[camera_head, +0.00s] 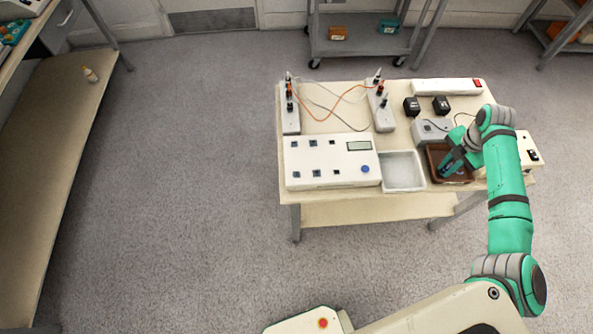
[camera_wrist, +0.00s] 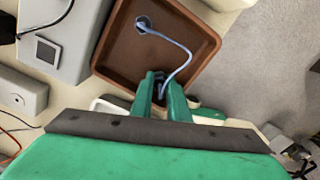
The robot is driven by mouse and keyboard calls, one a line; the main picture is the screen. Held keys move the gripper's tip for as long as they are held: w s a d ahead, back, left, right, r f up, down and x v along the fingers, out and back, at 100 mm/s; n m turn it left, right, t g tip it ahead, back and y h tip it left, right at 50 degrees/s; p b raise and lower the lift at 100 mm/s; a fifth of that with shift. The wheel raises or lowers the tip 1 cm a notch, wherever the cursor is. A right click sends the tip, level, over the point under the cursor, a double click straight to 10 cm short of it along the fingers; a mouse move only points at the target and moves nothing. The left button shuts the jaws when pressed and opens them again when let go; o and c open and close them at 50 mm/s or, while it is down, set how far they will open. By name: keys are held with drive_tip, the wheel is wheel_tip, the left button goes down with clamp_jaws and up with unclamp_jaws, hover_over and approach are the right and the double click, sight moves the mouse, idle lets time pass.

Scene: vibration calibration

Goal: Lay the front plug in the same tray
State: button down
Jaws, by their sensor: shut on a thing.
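The brown tray (camera_head: 432,161) sits on the bench near its front right part, and it fills the upper middle of the wrist view (camera_wrist: 112,58). A pale blue cable (camera_wrist: 184,62) curves across the tray. One end, with a dark round plug (camera_wrist: 143,23), lies inside the tray near its far corner. The other end runs to my gripper (camera_wrist: 163,88), which is shut on a small dark plug (camera_wrist: 160,90) at the tray's near side. The plug is mostly hidden between the fingers. In the head view my gripper (camera_head: 452,165) is over the brown tray.
An empty white tray (camera_head: 403,187) stands left of the brown one. A white panel box (camera_head: 330,180) is farther left. A grey box (camera_head: 428,132) stands just behind the brown tray, with two black blocks (camera_head: 440,105) behind it. The bench's front edge is close.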

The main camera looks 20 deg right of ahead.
sight(447, 168)
drive_tip(key=shift+f, duration=0.25)
drive_tip(key=c, duration=1.6)
unclamp_jaws()
drive_tip(key=shift+r, duration=0.1)
drive_tip(key=shift+r, duration=2.4)
drive_tip(key=shift+r, duration=0.15)
wheel_tip(447, 168, up, 10)
drive_tip(key=shift+r, duration=0.25)
